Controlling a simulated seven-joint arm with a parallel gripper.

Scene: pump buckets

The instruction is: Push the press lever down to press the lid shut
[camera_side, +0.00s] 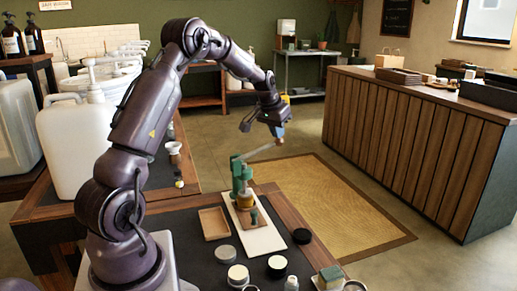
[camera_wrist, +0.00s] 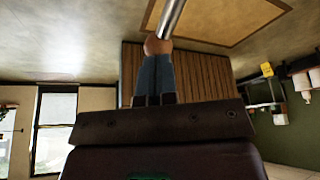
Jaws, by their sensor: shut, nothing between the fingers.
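The green press (camera_side: 239,174) stands on a white board (camera_side: 262,238) on the dark table. Its pale metal lever (camera_side: 262,151) slopes up to the right from the press head. A small amber container (camera_side: 245,200) sits under the press head; its lid is too small to make out. My gripper (camera_side: 279,134) is shut with nothing held, pointing down at the raised end of the lever. In the wrist view, the blue-grey fingers (camera_wrist: 156,70) are together, right at the brown knob (camera_wrist: 155,46) on the lever (camera_wrist: 171,17). I cannot tell whether they touch it.
A wooden tray (camera_side: 214,223) lies left of the board. Several round tins and lids, including a black one (camera_side: 302,236), lie near the front. A white jug (camera_side: 76,145) stands at left behind my arm. Open floor with a yellow mat (camera_side: 325,205) lies beyond the table.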

